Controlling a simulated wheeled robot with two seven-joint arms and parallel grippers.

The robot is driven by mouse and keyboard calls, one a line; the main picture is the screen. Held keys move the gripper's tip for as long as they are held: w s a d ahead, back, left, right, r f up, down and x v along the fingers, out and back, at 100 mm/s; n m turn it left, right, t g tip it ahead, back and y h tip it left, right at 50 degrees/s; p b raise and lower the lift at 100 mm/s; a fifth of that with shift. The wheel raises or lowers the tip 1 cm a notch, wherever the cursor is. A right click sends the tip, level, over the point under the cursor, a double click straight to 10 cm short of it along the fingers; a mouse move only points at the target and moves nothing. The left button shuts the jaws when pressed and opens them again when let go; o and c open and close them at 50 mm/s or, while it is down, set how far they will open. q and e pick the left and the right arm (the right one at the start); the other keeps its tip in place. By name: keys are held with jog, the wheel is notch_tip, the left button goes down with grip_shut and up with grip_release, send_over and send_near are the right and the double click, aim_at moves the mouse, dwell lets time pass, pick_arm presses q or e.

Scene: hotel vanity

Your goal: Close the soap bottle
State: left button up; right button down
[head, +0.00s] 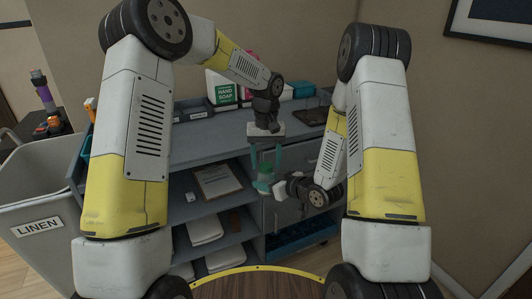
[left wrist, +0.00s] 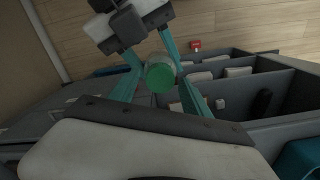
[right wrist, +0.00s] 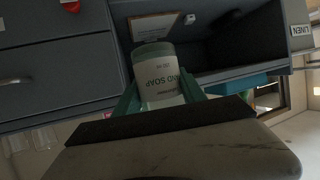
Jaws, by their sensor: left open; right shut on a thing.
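The soap bottle (right wrist: 160,72), pale with a "HAND SOAP" label, is between the fingers of my right gripper (right wrist: 168,98), which is shut on it. In the head view the bottle (head: 265,179) is held in the air in front of the cart. My left gripper (head: 266,165) is open above it, fingers pointing down. In the left wrist view the bottle's round green top (left wrist: 161,78) lies between and beyond the open left fingers, seemingly untouched. I cannot tell whether a cap is seated on it.
A grey cart (head: 190,142) with shelves and drawers stands behind. A white container labelled HAND SOAP (head: 222,90) and pink-topped items are on its top. A clipboard (head: 217,181) lies on a shelf. A LINEN bin (head: 38,205) stands left.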

pick_arm(q)
jog(key=shift+f, duration=0.15)
jog(key=shift+c, duration=0.3)
grip_shut()
jog(key=m, duration=0.4)
jog(key=shift+m, duration=0.3)
jog(key=m, duration=0.3)
jog(key=shift+m, duration=0.3)
jog(key=shift+o, duration=0.6)
grip_release()
